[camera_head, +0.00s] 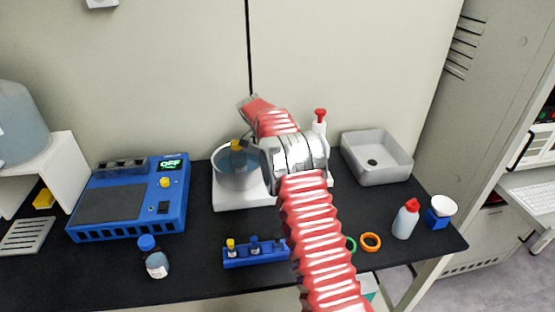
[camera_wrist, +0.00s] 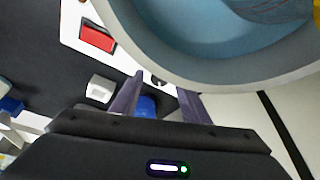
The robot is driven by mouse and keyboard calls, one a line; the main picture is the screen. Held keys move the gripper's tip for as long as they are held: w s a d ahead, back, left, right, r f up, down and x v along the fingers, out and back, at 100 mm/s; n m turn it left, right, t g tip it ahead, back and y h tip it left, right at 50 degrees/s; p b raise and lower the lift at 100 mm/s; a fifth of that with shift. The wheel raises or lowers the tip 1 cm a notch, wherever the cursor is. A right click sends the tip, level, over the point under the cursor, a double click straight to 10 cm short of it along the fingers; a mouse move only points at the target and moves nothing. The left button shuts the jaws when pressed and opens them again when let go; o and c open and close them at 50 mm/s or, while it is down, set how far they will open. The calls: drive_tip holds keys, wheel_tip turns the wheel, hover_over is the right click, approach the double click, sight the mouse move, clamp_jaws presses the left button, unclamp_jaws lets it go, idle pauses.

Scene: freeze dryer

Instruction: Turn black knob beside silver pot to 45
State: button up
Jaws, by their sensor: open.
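The silver pot (camera_head: 235,172) is a round metal vessel on a white base (camera_head: 238,196), left of my arm in the head view. Its curved wall (camera_wrist: 210,72) fills the top right of the wrist view. The black knob (camera_wrist: 157,82) is a small dark shape on the white base close to the pot's wall, only partly visible. My gripper (camera_wrist: 158,97) is open, its two dark fingers pointing toward the knob area with nothing held between them. My arm hides the knob in the head view, and the fingertips cannot be made out there.
A red switch (camera_wrist: 97,39) is on the white base. A blue device (camera_head: 130,200) with an OFF display stands left, a blue vial rack (camera_head: 255,254) in front, and a grey sink (camera_head: 377,157) to the right. A brown bottle (camera_head: 156,262) stands near the front edge.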

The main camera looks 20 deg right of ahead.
drive_tip(key=v, duration=1.3)
drive_tip(key=shift+a, duration=0.15)
drive_tip(key=s+a+r+n+t+y, duration=0.1)
drive_tip(key=s+a+r+n, duration=0.25)
drive_tip(key=s+r, duration=0.6)
drive_tip(key=s+a+r+n+t+y, duration=0.1)
drive_tip(key=s+a+r+n, duration=0.35)
drive_tip(key=s, duration=0.85)
drive_tip(key=s+a+f+n+t+y, duration=0.1)
drive_tip(key=s+a+f+n, duration=0.1)
drive_tip(key=s, duration=1)
drive_tip(key=s+a+f+n+t+y, duration=0.1)
drive_tip(key=s+f+n, duration=0.3)
drive_tip(key=s, duration=0.9)
drive_tip(key=shift+a+f+n+t, duration=0.35)
drive_tip(key=shift+a+n, duration=0.15)
drive_tip(key=shift+n, duration=0.1)
